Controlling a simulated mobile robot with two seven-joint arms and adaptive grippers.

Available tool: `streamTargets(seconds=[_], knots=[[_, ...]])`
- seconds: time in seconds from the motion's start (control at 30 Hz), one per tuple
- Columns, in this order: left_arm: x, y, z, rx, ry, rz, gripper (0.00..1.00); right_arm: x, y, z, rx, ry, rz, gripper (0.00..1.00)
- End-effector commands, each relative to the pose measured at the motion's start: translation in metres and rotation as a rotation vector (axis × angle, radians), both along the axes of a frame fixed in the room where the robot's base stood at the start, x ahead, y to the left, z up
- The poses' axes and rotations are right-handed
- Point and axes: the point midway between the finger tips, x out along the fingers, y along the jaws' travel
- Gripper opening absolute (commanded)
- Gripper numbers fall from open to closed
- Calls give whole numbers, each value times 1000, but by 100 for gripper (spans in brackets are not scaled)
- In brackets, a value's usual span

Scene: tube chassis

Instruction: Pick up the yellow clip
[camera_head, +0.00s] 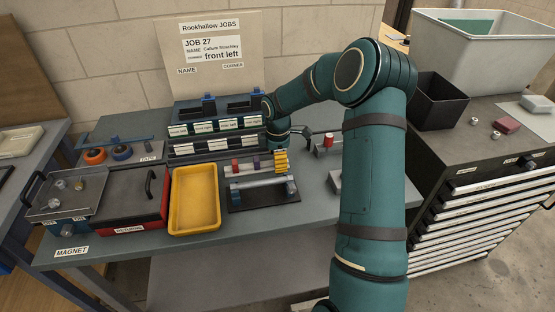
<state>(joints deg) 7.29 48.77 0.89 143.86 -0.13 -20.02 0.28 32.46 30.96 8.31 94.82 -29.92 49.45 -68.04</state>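The yellow clip (281,161) shows at the right end of a row above a silver tube, on a dark base plate (240,200). It looks ribbed or stacked. A red clip (236,166) and a purple clip (256,162) stand to its left. My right arm reaches in from the lower right, bends at a high elbow and comes down over the yellow clip. My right gripper (281,146) is right at or just above the clip. Its fingers are too small and too hidden to tell whether they touch or grip it. My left gripper is not in view.
A yellow tray (194,200) and a red-edged box (130,200) lie left of the base plate. A labelled rack (215,130) stands behind. A red-topped piece (329,140) on a grey block is to the right, near my arm. A drawer cabinet (490,180) stands further right.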

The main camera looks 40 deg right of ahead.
Motion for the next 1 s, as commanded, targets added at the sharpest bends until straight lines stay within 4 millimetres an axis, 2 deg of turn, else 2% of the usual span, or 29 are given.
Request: streamTargets(seconds=[0.03, 0.13, 0.17, 0.57, 0.67, 1.0], knots=[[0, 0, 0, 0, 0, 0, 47, 0, 0, 0, 0, 0, 0, 54], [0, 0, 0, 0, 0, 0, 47, 0, 0, 0, 0, 0, 0, 24], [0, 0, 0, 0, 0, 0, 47, 0, 0, 0, 0, 0, 0, 17], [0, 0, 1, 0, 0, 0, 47, 0, 0, 3, 0, -1, 1, 16], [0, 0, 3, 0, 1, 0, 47, 1, 0, 14, -1, -3, 1, 16], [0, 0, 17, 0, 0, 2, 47, 0, 0, 78, -2, -4, 1, 16]])
